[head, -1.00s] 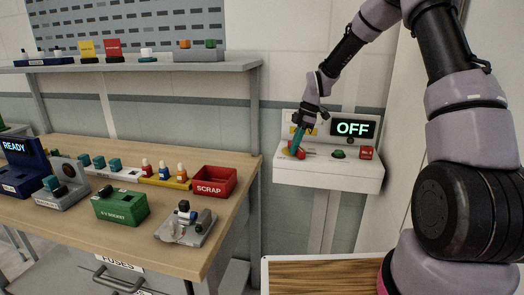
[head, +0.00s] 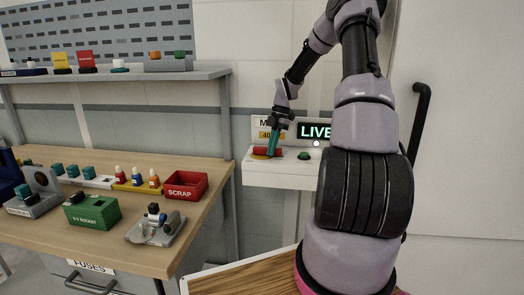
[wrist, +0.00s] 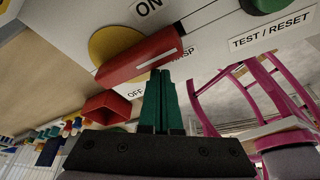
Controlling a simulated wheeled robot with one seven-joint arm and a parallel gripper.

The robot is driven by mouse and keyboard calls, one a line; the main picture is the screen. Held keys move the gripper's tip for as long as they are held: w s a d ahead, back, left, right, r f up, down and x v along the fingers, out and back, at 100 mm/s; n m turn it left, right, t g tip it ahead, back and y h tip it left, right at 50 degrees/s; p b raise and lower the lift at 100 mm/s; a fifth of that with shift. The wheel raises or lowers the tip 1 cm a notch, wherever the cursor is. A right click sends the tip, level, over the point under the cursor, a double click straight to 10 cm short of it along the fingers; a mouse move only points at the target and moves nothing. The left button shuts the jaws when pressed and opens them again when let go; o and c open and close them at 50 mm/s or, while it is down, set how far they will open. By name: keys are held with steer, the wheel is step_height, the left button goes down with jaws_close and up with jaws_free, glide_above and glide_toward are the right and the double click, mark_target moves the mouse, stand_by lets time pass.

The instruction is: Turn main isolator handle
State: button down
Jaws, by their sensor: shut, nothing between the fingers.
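The main isolator handle (head: 267,152) is a red bar on a yellow disc, on top of a white wall-mounted panel (head: 290,176). In the head view the bar lies roughly left to right. The panel's display (head: 314,131) reads LIVE. In the wrist view the handle (wrist: 140,57) lies diagonally across the yellow disc (wrist: 112,42), near ON and OFF labels. My gripper (head: 272,154) has teal fingers, shut and empty. In the wrist view the shut fingertips (wrist: 160,73) are right beside the bar's side; whether they touch it I cannot tell.
A green button (head: 304,156) sits right of the handle, labelled TEST / RESET in the wrist view. A workbench with a red SCRAP bin (head: 186,184), a green box (head: 92,211) and small fixtures stands left. A black door handle (head: 419,125) is at right.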

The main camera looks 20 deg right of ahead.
steer(key=shift+w+d+r, duration=0.1)
steer(key=shift+w+d, duration=0.25)
steer(key=shift+d, duration=0.2)
stand_by(0.4)
steer(key=shift+w+d+r, duration=0.1)
steer(key=shift+d+r, duration=0.05)
steer(key=shift+r, duration=0.2)
steer(key=s+v, duration=0.1)
steer(key=v, duration=0.8)
steer(key=shift+w+r, duration=0.4)
steer(key=shift+r, duration=0.05)
